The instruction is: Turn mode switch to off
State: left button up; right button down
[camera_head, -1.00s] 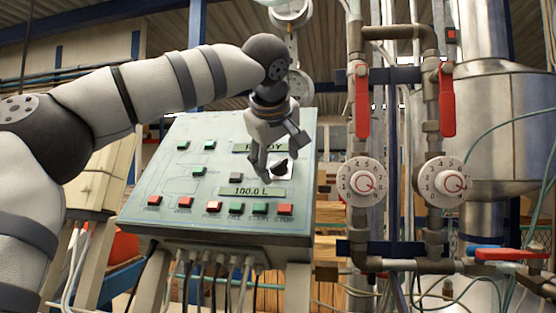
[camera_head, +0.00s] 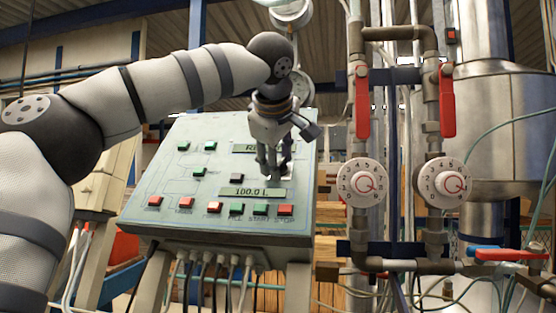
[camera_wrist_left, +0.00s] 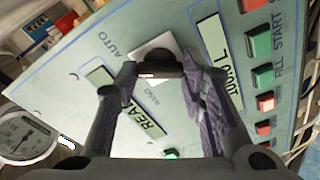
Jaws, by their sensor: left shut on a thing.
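The mode switch is a black knob (camera_wrist_left: 162,64) on a white square plate (camera_wrist_left: 157,40) in the left wrist view, with the labels AUTO and MAN beside it. My left gripper (camera_wrist_left: 163,72) has its two fingertips on either side of the knob and is shut on it. In the head view my left gripper (camera_head: 275,172) reaches down to the sloped grey-green control panel (camera_head: 160,180), and its fingers hide most of the switch. The knob's exact pointing direction is hard to tell. My right gripper is not in view.
The panel has red and green buttons (camera_head: 285,210) along its lower edge and a display reading 100.0 L (camera_head: 245,191). Pipes with red-handled valves (camera_head: 447,100) and white round dials (camera_head: 362,182) stand to the right.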

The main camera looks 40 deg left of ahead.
pick_arm(q)
jog(key=n, duration=0.5)
jog(key=shift+n+g, duration=0.3)
dwell(0.5)
jog(key=o, duration=1.1)
jog(key=shift+o, duration=0.2)
jog(key=v, duration=1.2)
jog(key=shift+w+r, duration=0.1)
